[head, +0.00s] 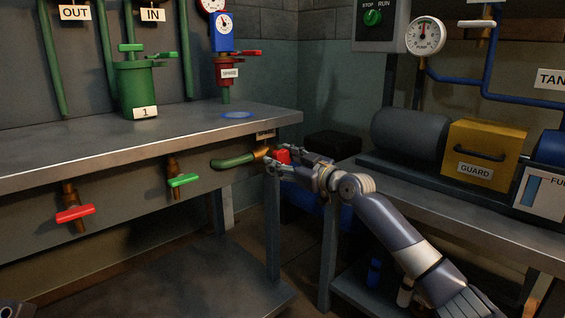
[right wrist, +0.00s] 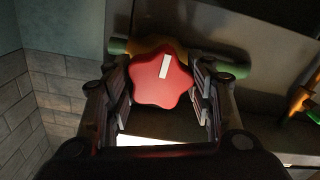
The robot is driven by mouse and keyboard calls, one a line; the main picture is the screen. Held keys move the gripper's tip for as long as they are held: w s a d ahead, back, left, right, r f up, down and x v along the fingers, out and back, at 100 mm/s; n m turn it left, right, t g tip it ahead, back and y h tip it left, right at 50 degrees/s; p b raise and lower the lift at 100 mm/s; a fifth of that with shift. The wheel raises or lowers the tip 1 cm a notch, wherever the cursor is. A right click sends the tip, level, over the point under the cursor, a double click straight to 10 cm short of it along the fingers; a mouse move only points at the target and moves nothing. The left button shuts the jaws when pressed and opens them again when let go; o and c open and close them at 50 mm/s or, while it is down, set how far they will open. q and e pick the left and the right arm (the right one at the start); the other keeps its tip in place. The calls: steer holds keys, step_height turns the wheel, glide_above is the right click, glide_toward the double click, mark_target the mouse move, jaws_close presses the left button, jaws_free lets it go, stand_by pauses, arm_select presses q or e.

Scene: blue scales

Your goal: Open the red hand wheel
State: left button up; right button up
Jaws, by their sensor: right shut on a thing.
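The red hand wheel (head: 283,156) is on a brass valve at the right end of the workbench front, where a green pipe (head: 233,162) meets it. In the right wrist view the wheel (right wrist: 162,81) is a lobed red knob with a white mark near its top, tilted slightly. My right gripper (head: 291,160) reaches in from the right and is shut on the wheel, with one finger on each side of it (right wrist: 158,88). The head view shows the wheel partly covered by the fingers.
A red lever (head: 75,214) and a green lever (head: 183,180) stick out from the bench front, left of the wheel. A green filter pot (head: 137,90) stands on the bench (head: 60,162). A yellow guard (head: 486,150) sits on the right bench.

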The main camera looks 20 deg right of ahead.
steer(key=shift+f+n, duration=0.15)
steer(key=shift+n, duration=0.15)
steer(key=o, duration=1.1)
steer(key=shift+v, duration=6.05)
steer(key=shift+w, duration=0.1)
